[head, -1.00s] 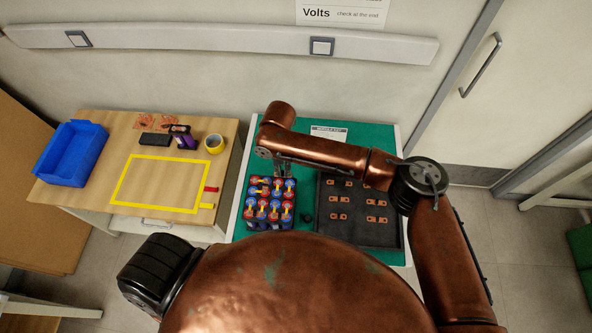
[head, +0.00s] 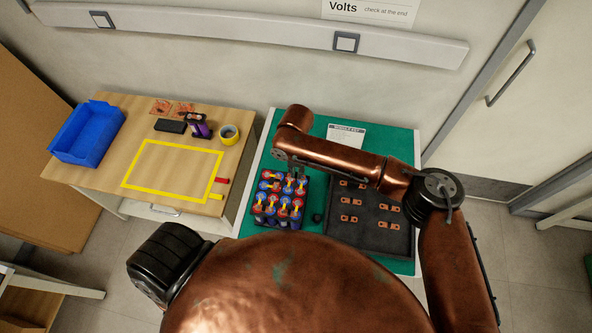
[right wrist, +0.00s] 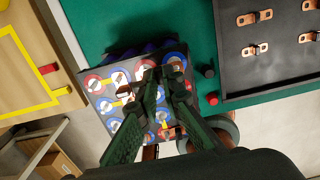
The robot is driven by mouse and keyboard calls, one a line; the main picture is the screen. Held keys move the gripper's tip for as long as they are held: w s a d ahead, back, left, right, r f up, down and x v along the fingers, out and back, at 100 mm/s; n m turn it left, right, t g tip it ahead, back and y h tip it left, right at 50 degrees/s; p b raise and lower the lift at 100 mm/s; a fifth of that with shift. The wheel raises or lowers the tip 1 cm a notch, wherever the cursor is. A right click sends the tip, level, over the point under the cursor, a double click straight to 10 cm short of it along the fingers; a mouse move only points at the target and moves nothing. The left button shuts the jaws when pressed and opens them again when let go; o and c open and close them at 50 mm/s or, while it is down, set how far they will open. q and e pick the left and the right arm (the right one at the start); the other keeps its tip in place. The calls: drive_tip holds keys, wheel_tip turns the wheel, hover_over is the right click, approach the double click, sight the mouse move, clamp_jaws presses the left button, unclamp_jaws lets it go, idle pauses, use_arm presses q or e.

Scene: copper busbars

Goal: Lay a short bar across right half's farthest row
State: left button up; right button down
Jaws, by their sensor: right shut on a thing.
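The battery module (head: 264,222) is a dark block of red- and blue-ringed cells on the green mat, with yellow strips over several cell tops. It also shows in the right wrist view (right wrist: 103,84). My right gripper (head: 297,172) is over the module's far right part in the head view. In the right wrist view its fingers (right wrist: 158,78) are nearly together over the cells. It is shut on a small piece, likely a short bar, mostly hidden between the fingertips. I cannot tell whether the piece touches the cells. My left gripper is not in view.
A dark tray (head: 370,244) with several copper bars stands right of the module. A small dark knob (head: 318,217) lies between them. A printed sheet (head: 346,135) lies behind. The left table holds a blue bin (head: 87,131), tape roll (head: 229,134) and yellow-outlined clear area (head: 172,169).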

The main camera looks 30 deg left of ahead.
drive_tip(key=shift+f, duration=0.1)
idle(0.4)
drive_tip(key=shift+f+b, duration=0.45)
drive_tip(key=shift+f, duration=0.35)
drive_tip(key=c, duration=2)
unclamp_jaws()
wheel_tip(320, 180, up, 6)
drive_tip(key=p, duration=0.5)
drive_tip(key=shift+r, duration=0.1)
